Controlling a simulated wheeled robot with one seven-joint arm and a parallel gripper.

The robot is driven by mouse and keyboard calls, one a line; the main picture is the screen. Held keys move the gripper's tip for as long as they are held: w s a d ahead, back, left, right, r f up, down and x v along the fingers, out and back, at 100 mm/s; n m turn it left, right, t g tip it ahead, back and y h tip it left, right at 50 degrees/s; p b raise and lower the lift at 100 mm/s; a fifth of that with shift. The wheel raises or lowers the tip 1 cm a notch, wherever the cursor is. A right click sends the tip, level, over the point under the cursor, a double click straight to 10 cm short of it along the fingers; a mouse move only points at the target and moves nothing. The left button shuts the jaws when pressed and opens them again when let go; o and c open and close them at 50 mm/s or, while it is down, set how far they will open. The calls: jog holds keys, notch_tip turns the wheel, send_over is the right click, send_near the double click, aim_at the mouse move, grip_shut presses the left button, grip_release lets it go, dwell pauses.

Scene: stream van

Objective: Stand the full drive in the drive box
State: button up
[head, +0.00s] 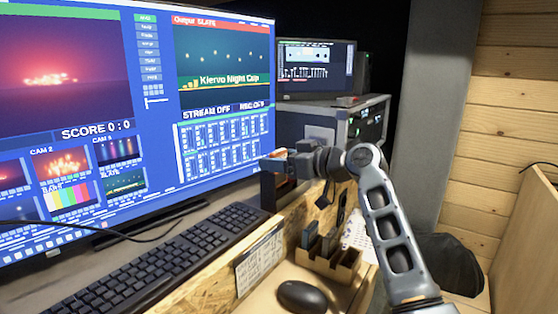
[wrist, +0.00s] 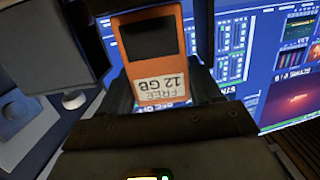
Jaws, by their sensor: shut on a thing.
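My gripper (head: 284,161) is shut on an orange drive (wrist: 150,62) with a dark panel and a white label. In the wrist view the label reads "FREE 12 GB" upside down. In the head view only a small orange part of the drive (head: 279,154) shows at my fingertips, in front of the monitor's right edge. A wooden slotted box (head: 322,266), which looks like the drive box, stands below and to the right of my gripper. Dark upright pieces (head: 309,234) stand in its left slots, and the right slots look empty. The drive is held well above and apart from this box.
A dark holder (head: 272,193) stands just below my gripper. A keyboard (head: 163,262) and a large monitor (head: 225,105) are at left. A mouse (head: 301,297) lies in front of the box. A rack case (head: 368,122) stands behind my gripper.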

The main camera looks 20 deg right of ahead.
jog(key=shift+f, duration=0.2)
jog(key=shift+r, duration=0.2)
jog(key=shift+r, duration=0.25)
jog(key=shift+s, duration=0.1)
dwell(0.7)
jog(key=shift+f+b, duration=0.4)
jog(key=shift+b, duration=0.1)
jog(key=shift+r, duration=0.4)
